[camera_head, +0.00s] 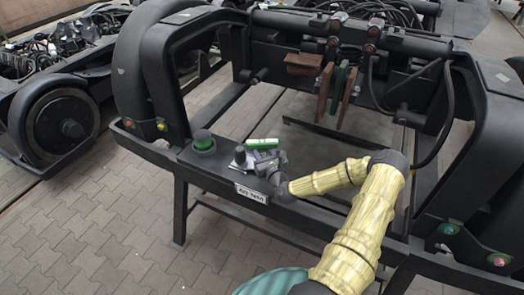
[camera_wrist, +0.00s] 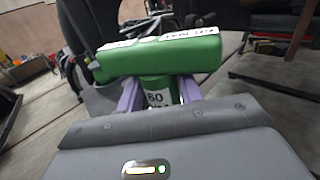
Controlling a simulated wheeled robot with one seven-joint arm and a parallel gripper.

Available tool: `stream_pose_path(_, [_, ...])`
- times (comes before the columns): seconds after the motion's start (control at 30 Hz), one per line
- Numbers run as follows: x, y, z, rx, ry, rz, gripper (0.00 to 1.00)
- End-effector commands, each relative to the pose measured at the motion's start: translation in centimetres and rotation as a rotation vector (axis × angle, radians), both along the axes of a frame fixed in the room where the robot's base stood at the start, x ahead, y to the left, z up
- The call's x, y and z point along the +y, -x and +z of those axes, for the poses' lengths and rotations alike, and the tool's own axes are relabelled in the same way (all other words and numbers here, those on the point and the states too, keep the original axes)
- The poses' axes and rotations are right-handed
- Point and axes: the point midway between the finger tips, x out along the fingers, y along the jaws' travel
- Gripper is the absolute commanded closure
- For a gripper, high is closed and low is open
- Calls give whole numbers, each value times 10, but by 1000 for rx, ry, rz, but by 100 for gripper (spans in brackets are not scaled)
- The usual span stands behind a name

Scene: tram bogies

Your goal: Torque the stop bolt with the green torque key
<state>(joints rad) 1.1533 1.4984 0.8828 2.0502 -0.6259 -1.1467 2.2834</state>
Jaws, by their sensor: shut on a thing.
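The green torque key (camera_head: 263,143) stands above the black front beam of the bogie frame, its green crossbar on top. In the wrist view the crossbar (camera_wrist: 165,58) lies across the picture, and a label reading 60 shows on the green shaft below it. My gripper (camera_head: 267,162) is shut on that shaft; its purple fingers (camera_wrist: 160,93) sit on either side of it. A dark knob-like part (camera_head: 240,154) stands on the beam just left of the key; I cannot tell whether it is the stop bolt. The key's lower end is hidden.
A black, green-topped round part (camera_head: 203,141) stands farther left on the beam. A white number plate (camera_head: 251,194) is on the beam's front. Brown and green plates (camera_head: 337,92) hang behind, above open floor.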

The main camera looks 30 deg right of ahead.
Motion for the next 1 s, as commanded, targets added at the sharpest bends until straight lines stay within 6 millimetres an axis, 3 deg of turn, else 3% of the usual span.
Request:
stream_pose_path(0.2, [0,0,-9,-3,0,-1,100])
stream_pose_path(0.67, [0,0,-8,-3,-2,-9,100])
stream_pose_path(1.0, [1,0,-8,-3,-2,-174,100])
